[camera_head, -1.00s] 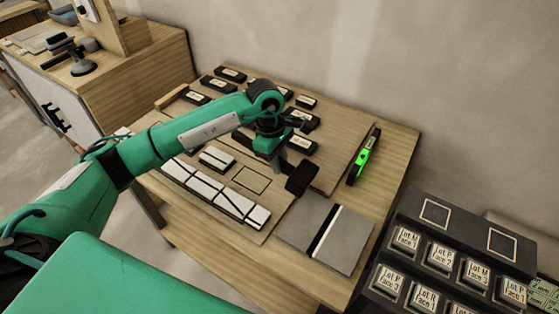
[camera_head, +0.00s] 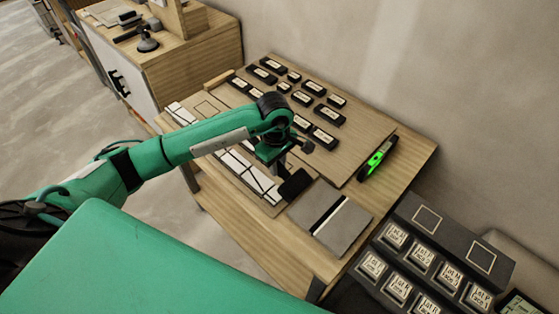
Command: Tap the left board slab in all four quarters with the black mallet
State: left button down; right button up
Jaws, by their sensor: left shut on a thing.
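The black mallet is in my left gripper (camera_head: 279,165); its dark block-like head (camera_head: 295,184) hangs at the upper left edge of the left board slab. The left board slab (camera_head: 311,207) is flat and grey, on the wooden table. A white and black strip separates it from the matching right slab (camera_head: 348,227). My left gripper is shut on the mallet, whose handle is mostly hidden by the gripper. I cannot tell whether the head touches the slab. My right gripper is not in view.
Several black labelled blocks (camera_head: 325,138) stand on the board behind. White tiles (camera_head: 240,165) lie left of the mallet. A dark rack of labelled blocks (camera_head: 408,205) stands at the lower right.

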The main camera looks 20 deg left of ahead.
pick_arm(q)
notch_tip(320, 180, down, 8)
jog(key=b, duration=0.4)
jog(key=shift+w+f, duration=0.1)
jog(key=shift+f, duration=0.05)
notch_tip(320, 180, up, 4)
jog(key=shift+r+p, duration=0.25)
jog(key=shift+p, duration=0.8)
notch_tip(320, 180, down, 5)
jog(key=b, duration=0.5)
jog(key=shift+f, duration=0.1)
jog(key=shift+r+p, duration=0.35)
jog(key=shift+r, duration=0.15)
notch_tip(320, 180, up, 4)
jog(key=shift+r+p, duration=0.2)
jog(key=shift+p, duration=0.7)
